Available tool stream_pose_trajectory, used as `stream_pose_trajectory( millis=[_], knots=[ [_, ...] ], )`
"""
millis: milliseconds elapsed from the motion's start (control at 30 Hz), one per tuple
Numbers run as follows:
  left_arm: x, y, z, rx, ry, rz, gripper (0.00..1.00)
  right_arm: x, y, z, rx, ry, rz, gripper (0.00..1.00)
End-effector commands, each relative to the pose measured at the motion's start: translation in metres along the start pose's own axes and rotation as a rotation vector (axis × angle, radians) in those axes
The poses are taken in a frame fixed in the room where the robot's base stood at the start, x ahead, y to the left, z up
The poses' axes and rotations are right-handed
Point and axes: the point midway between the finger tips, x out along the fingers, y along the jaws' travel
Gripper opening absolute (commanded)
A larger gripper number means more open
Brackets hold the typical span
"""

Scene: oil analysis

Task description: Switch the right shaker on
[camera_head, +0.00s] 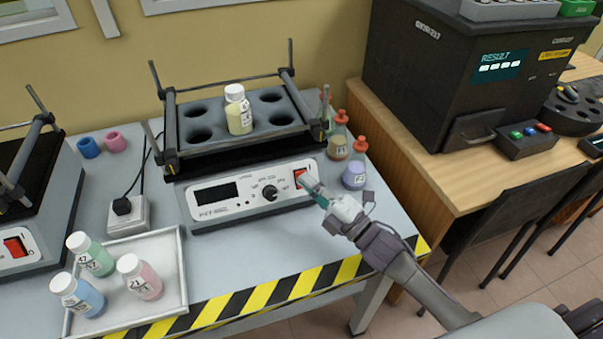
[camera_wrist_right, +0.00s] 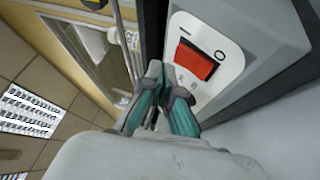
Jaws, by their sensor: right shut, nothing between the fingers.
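The right shaker (camera_head: 232,197) stands on the grey table, with a dark display, a knob and a red rocker switch (camera_head: 300,178) on its front panel. A bottle of pale yellow liquid (camera_head: 238,112) sits in its tray. My right gripper (camera_head: 312,186) is shut and empty, its fingertips close in front of the panel beside the red switch. In the right wrist view the red switch (camera_wrist_right: 196,63) shows on its white plate, just beyond my shut teal fingertips (camera_wrist_right: 166,88). I cannot tell whether they touch it. My left gripper is not in view.
A second shaker with a red switch (camera_head: 15,246) stands at the left edge. A white tray (camera_head: 172,268) holds three bottles. Several orange-capped bottles (camera_head: 354,175) stand right of the shaker. A dark analyser (camera_head: 440,75) sits on the wooden table at right.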

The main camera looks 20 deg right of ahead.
Motion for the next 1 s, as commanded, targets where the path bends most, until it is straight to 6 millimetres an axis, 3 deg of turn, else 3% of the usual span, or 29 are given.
stream_pose_trajectory(
  millis=[1000],
  knots=[
    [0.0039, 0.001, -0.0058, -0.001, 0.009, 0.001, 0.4, 0.0054, -0.0042, 0.0039, -0.001, 0.0, 0.001, 0.0]
  ],
)
